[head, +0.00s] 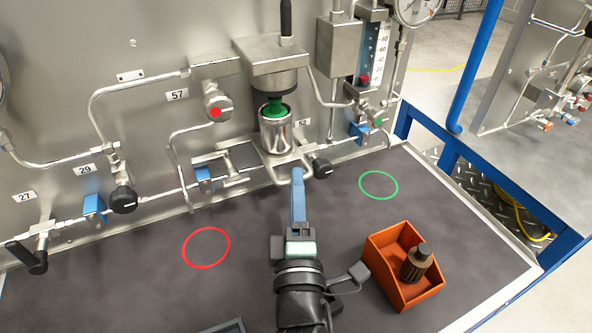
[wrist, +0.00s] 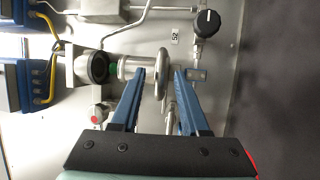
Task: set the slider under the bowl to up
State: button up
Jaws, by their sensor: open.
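The bowl (head: 275,134) is a silver cylinder under a green collar and a metal block on the panel. In the wrist view the bowl (wrist: 129,68) lies sideways, with a metal ring-shaped part (wrist: 162,75) at its lower end. I cannot tell for certain whether this part is the slider, nor its setting. My gripper (head: 298,172) is just below the bowl in the head view, its blue fingers pointing at the panel. In the wrist view my gripper (wrist: 160,73) is open, with the ring-shaped part between the fingertips in the picture; contact cannot be told.
A black knob (head: 323,168) labelled 52 is close right of my fingers. A blue-handled valve (head: 203,175) and pipes are to the left. An orange bin (head: 375,254) holding a brown, black-capped object (head: 416,263) stands on the dark table. The table inside the red circle (head: 184,252) is clear.

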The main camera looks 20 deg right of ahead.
jog(key=shift+x, duration=1.35)
grip_shut()
dwell(0.5)
